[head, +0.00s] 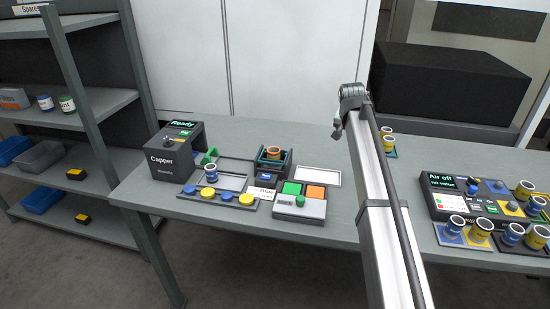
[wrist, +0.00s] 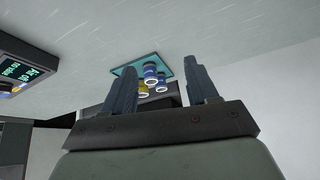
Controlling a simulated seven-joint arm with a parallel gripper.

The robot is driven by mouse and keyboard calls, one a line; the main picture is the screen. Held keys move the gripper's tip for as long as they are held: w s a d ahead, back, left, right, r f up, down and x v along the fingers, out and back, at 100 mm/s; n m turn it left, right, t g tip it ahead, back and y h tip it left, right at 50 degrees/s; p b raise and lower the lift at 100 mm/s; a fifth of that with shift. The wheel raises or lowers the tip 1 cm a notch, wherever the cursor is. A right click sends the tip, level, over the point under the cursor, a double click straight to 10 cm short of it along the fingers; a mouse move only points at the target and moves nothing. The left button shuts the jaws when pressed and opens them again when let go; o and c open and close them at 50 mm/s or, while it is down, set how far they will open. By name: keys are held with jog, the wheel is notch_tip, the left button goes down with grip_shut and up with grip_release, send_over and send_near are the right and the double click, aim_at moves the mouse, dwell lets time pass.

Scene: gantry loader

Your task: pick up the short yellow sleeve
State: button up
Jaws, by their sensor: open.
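In the head view a yellow sleeve (head: 388,143) stands on a teal tray (head: 392,155) just right of my arm, which partly hides the tray. In the wrist view the tray (wrist: 121,71) lies beyond my fingers. It holds a yellow sleeve (wrist: 143,87) close to a blue sleeve (wrist: 151,73) and another blue-banded one (wrist: 161,85). My gripper (wrist: 159,64) is open and empty, with the sleeves seen between its fingers and some way off. My gripper cannot be made out in the head view. Other yellow sleeves (head: 480,232) stand at the right; I cannot tell which are short.
A control box (head: 455,204) reading "Air off" sits right of my arm, with several sleeves around it. The Capper machine (head: 177,152), a blue sleeve (head: 211,172) and a button box (head: 300,207) stand left. A large black block (head: 450,85) stands behind.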

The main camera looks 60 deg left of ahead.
jog(key=s+a+r+n, duration=0.1)
jog(key=s+a, duration=0.4)
jog(key=s, duration=0.3)
jog(key=s+a+r+g, duration=0.1)
jog(key=s+a, duration=0.3)
jog(key=s, duration=0.4)
jog(key=s+a+r+n, duration=0.1)
jog(key=s+a, duration=0.4)
jog(key=s, duration=0.3)
send_over(274, 157)
jog(key=shift+h, duration=0.3)
jog(key=f, duration=0.8)
jog(key=shift+s+a+f, duration=0.2)
jog(key=shift+s+a, duration=0.15)
jog(key=shift+s, duration=0.05)
jog(key=shift+x, duration=2.65)
jog(key=shift+w+r, duration=0.1)
jog(key=shift+c, duration=0.4)
